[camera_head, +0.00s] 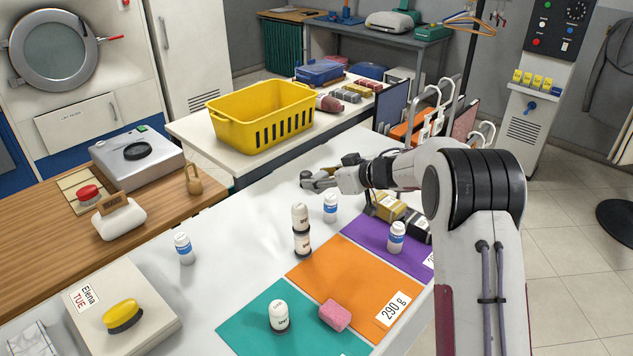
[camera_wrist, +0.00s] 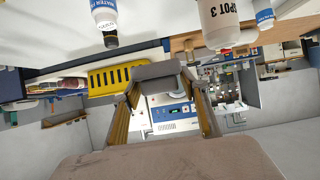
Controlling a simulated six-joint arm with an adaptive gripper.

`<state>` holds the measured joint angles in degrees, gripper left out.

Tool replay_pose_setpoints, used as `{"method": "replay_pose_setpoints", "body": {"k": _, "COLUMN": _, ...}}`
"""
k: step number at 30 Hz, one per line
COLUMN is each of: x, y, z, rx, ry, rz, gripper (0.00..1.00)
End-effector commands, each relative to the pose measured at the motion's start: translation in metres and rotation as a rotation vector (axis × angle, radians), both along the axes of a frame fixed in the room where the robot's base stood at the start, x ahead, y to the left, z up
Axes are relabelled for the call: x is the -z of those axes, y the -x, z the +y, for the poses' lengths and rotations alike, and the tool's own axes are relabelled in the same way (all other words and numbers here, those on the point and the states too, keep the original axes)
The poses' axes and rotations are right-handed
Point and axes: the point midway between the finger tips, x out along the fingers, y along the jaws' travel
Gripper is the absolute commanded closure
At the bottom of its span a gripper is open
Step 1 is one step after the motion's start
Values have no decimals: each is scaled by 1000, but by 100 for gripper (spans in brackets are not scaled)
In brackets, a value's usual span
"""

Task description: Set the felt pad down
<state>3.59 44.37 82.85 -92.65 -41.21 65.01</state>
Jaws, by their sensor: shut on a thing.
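My gripper (camera_head: 318,181) reaches out over the white table (camera_head: 240,225), near its far side. In the wrist view my gripper (camera_wrist: 160,92) is shut on a small grey-brown piece between its fingertips, which looks like the felt pad (camera_wrist: 160,72). In the head view the pad is too small and covered to make out. I cannot tell whether it touches the table. A large brown surface fills the bottom of the wrist view, close to the camera; what it is is unclear.
Purple (camera_head: 358,234), orange (camera_head: 330,285) and teal (camera_head: 245,325) mats lie nearer. A yellow basket (camera_head: 262,115) stands behind. The table left of my gripper is clear.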

Motion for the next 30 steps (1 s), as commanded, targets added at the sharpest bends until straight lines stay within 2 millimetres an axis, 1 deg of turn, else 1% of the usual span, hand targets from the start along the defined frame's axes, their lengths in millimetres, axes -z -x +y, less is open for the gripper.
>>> {"method": "replay_pose_setpoints", "body": {"k": 8, "x": -1, "y": 0, "z": 0, "rx": 0, "ry": 0, "rz": 0, "gripper": 79}}
{"method": "replay_pose_setpoints", "body": {"k": 11, "x": -4, "y": 0, "z": 0, "rx": 0, "ry": 0, "rz": -1, "gripper": 79}}
{"method": "replay_pose_setpoints", "body": {"k": 14, "x": -11, "y": 0, "z": 0, "rx": -1, "ry": 1, "rz": -3, "gripper": 79}}
{"method": "replay_pose_setpoints", "body": {"k": 25, "x": -53, "y": 0, "z": 0, "rx": -1, "ry": 1, "rz": -4, "gripper": 79}}
{"method": "replay_pose_setpoints", "body": {"k": 30, "x": -50, "y": 19, "z": 24, "rx": -48, "ry": 4, "rz": 4, "gripper": 79}}
